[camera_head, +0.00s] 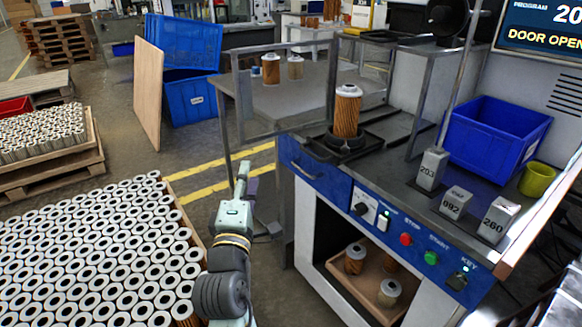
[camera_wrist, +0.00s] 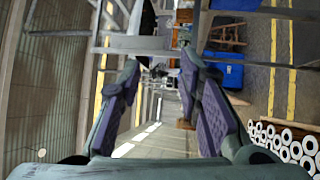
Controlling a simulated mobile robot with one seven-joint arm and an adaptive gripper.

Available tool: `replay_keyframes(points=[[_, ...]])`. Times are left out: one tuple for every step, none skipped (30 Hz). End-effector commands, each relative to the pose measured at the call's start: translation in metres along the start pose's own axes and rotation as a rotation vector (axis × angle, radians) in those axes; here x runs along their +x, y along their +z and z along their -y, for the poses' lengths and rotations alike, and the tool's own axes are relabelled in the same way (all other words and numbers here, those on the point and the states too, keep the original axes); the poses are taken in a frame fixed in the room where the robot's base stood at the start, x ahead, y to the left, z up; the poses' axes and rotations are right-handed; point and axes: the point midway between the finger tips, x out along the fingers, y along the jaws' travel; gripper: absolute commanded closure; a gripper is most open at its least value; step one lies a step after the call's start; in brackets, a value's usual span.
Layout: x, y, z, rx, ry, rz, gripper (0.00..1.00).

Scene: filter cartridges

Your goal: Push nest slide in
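The nest slide (camera_head: 322,149) is a dark plate at the left end of the machine's bench, above the blue front panel. Its round black nest (camera_head: 345,141) holds an orange pleated filter cartridge (camera_head: 347,112) with a white top, standing upright. My gripper (camera_head: 243,168) is left of the machine, over the floor, apart from the slide. In the wrist view my gripper (camera_wrist: 160,62) has its purple-padded fingers spread with nothing between them. I cannot clearly make out the slide in the wrist view.
The front panel (camera_head: 390,215) carries buttons. Blocks marked 203 (camera_head: 432,168), 092 and 260, a blue bin (camera_head: 495,138) and a yellow cup (camera_head: 537,179) stand on the bench. A metal frame (camera_head: 232,95) rises behind the slide. Many cartridges (camera_head: 95,250) fill the lower left.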

Motion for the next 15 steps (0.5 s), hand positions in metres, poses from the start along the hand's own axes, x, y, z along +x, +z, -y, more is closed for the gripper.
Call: replay_keyframes(points=[[-0.001, 0.019, 0.02, -0.065, -0.039, 0.052, 0.74], [-0.001, 0.027, 0.027, -0.098, -0.057, 0.075, 0.76], [-0.001, 0.035, 0.033, -0.129, -0.074, 0.096, 0.78], [-0.001, 0.04, 0.036, -0.146, -0.084, 0.109, 0.8], [-0.001, 0.043, 0.038, -0.158, -0.092, 0.117, 0.82], [0.001, 0.046, 0.04, -0.169, -0.097, 0.123, 0.85], [0.003, 0.046, 0.04, -0.172, -0.098, 0.125, 0.87], [0.005, 0.047, 0.04, -0.174, -0.098, 0.126, 0.89], [0.01, 0.047, 0.039, -0.173, -0.098, 0.125, 0.92], [0.014, 0.047, 0.04, -0.172, -0.098, 0.124, 0.94], [0.019, 0.048, 0.039, -0.172, -0.096, 0.125, 0.96], [0.026, 0.05, 0.039, -0.171, -0.096, 0.126, 0.98], [0.032, 0.05, 0.04, -0.171, -0.096, 0.125, 1.0], [0.039, 0.051, 0.04, -0.171, -0.096, 0.124, 1.0], [0.048, 0.052, 0.041, -0.17, -0.096, 0.124, 1.0]])
